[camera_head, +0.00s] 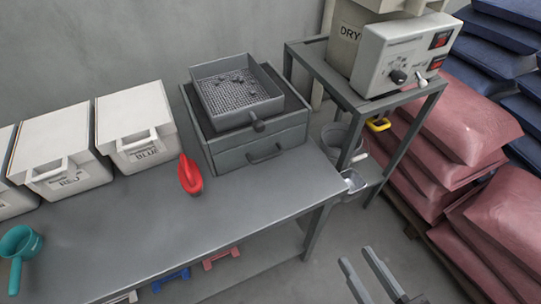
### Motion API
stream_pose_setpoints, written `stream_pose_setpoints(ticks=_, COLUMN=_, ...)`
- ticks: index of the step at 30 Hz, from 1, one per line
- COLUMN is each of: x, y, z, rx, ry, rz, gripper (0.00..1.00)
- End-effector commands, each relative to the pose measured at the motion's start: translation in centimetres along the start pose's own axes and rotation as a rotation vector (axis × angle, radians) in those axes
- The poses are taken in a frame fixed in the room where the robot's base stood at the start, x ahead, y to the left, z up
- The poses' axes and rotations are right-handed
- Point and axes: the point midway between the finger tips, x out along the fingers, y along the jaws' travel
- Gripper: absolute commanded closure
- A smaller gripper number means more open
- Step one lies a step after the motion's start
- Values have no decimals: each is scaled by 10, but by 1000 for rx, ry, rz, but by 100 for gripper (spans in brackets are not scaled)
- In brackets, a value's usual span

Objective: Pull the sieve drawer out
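A grey sieve unit (299,109) stands on the bench, with a drawer front (235,158) low on its near side. The drawer has a dark bar handle (266,154), and its front looks flush with the unit. A square sieve tray (218,108) sits on top, with a mesh floor, several dark bits on it and a short dark handle (259,127) toward me. My gripper (358,256) is at the bottom right, past the bench's right end and well apart from the drawer. Its two fingers are spread with nothing between them.
A red scoop (190,176) lies on the bench (130,225) just left of the unit. White bins (130,112) line the back left; a teal scoop (22,245) is at far left. A metal stand (362,105) with a control box (405,55) and stacked sacks (455,110) are right.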

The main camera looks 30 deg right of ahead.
Motion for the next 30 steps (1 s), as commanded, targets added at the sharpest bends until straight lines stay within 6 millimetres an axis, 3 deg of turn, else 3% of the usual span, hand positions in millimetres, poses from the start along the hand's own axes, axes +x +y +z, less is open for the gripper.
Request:
stream_pose_setpoints(ticks=1, x=19, y=8, z=0, rx=31, ry=28, rz=29, gripper=66)
stream_pose_setpoints(ticks=12, x=146, y=64, z=47, rx=439, ry=15, rz=143, gripper=66)
stream_pose_setpoints(ticks=19, x=235, y=86, z=65, rx=788, ry=-50, rz=104, gripper=66)
stream_pose_setpoints(ticks=25, x=303, y=83, z=61, rx=1117, ry=-148, rz=-34, gripper=66)
stream_pose_setpoints(ticks=27, x=318, y=74, z=58, rx=1229, ry=-198, rz=-102, gripper=66)
stream_pose_setpoints(ticks=30, x=326, y=53, z=61, rx=1364, ry=-286, rz=-198, gripper=66)
